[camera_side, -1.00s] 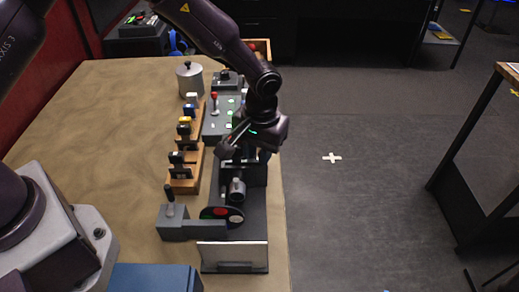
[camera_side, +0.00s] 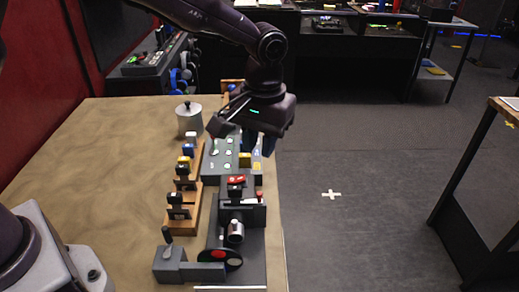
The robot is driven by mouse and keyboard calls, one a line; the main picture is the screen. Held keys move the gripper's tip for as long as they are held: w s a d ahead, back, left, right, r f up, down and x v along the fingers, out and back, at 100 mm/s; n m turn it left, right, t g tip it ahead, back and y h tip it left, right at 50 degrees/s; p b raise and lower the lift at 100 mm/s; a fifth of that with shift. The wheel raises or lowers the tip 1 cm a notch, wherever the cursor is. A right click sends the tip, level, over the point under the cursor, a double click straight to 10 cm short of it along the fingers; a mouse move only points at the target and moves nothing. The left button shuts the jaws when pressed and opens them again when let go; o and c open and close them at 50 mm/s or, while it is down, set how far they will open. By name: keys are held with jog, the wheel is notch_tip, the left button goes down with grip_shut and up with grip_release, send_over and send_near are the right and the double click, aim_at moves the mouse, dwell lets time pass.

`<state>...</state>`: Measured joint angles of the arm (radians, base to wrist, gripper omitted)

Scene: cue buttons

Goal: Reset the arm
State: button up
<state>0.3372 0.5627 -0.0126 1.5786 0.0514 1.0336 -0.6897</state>
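My gripper (camera_side: 262,143) hangs from my arm over the right edge of the table, above and behind the dark fixture. Its fingers are dark and partly hidden by the wrist, so their opening does not show. The grey button panel (camera_side: 222,160) with green lights, a small lever and a yellow block stands just left of and below it. The dark fixture (camera_side: 238,212), with red pieces on top and a silver cylinder, is nearer the camera. Nothing is visibly held.
A wooden rack (camera_side: 182,215) with several dark, yellow and blue blocks stands left of the panel. A lidded metal pot (camera_side: 189,118) is behind it. A grey lever box (camera_side: 172,262) is at the front. The table's left side (camera_side: 100,160) is bare.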

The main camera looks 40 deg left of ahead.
jog(key=s+a+r+m+t, duration=0.1)
jog(key=s+a+r+t, duration=0.2)
jog(key=s+a+r, duration=0.3)
jog(key=s+a+r+m+t, duration=0.2)
jog(key=s+a+r, duration=0.5)
jog(key=s, duration=0.9)
jog(key=shift+s+a+m+t+h, duration=0.3)
jog(key=shift+a+t, duration=0.1)
jog(key=shift+a, duration=0.35)
